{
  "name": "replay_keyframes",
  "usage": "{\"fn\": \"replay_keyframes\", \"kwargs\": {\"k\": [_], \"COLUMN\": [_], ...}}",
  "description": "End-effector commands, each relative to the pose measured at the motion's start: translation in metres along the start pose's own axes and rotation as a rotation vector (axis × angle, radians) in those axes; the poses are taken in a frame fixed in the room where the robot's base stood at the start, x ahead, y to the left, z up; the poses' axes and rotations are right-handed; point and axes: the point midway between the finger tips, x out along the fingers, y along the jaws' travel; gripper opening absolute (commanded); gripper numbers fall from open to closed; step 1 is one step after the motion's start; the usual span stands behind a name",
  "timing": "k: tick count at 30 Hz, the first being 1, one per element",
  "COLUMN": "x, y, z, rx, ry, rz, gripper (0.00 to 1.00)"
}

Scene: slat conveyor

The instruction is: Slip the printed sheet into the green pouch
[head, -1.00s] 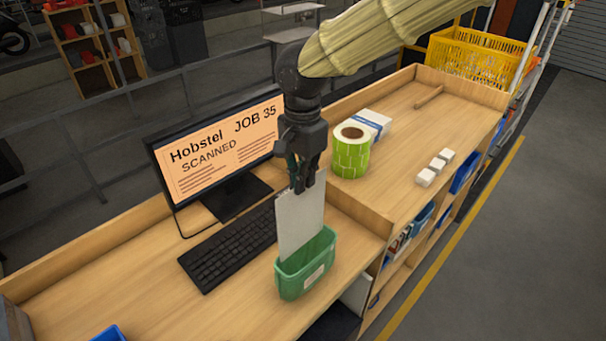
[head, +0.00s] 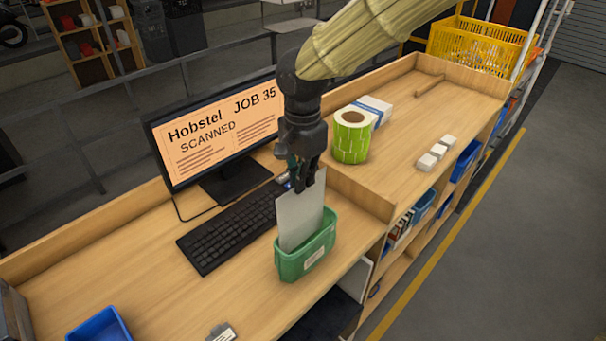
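The printed sheet (head: 301,222) looks plain pale grey from this side and stands nearly upright. Its lower part is inside the green pouch (head: 296,268), hidden by the pouch's front wall. The pouch is an open-topped green holder with a small white label, on the desk right of the keyboard. My gripper (head: 305,187) is directly above the pouch, pointing down, with its dark fingers shut on the sheet's top edge.
A monitor (head: 215,135) reading "Hobstel JOB 35 SCANNED" and a black keyboard (head: 232,228) stand left of the pouch. A green label roll (head: 351,142) and white blocks (head: 432,160) are on the raised shelf. A blue tray (head: 100,326) sits at front left.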

Motion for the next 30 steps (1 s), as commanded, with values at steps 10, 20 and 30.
{"fn": "replay_keyframes", "kwargs": {"k": [10, 20, 30], "x": [0.022, 0.030, 0.030], "y": [0.000, 0.000, 0.000], "z": [0.000, 0.000, 0.000], "rx": [0.001, 0.000, 0.000], "ry": [0.000, 0.000, 0.000], "rz": [0.001, 0.000, 0.000], "gripper": [0.00, 0.00, 0.08]}}
